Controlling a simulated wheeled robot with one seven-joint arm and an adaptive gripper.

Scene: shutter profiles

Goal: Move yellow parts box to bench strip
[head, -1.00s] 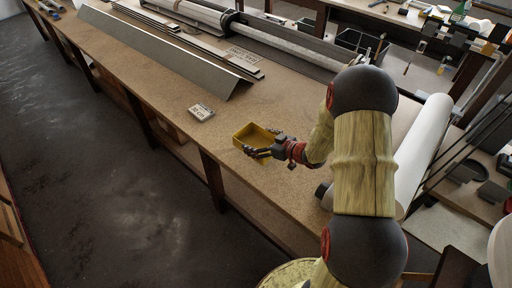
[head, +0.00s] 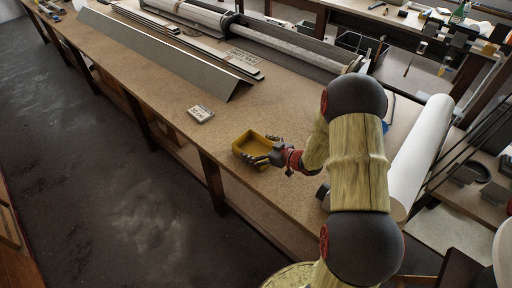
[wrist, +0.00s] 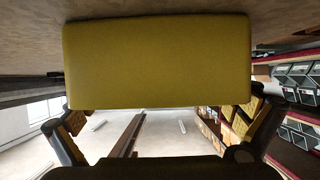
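The yellow parts box (head: 242,146) is an open-topped tray at the near part of the long brown bench (head: 175,95), close to its front edge. My gripper (head: 262,158) is at its near right side, with its fingers closed against the box. In the wrist view the box's flat yellow wall (wrist: 157,62) fills the space between the two fingers, and the fingertips are partly hidden. I cannot tell whether the box touches the bench or hangs just above it. No separately marked bench strip is clear; bare bench top lies around the box.
A small labelled card (head: 201,114) lies left of the box. A long grey angled profile (head: 165,50) and stacked flat strips lie farther back, beside a long roller (head: 290,45). A white roll (head: 418,155) lies right of my arm. The front edge drops to a dark floor.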

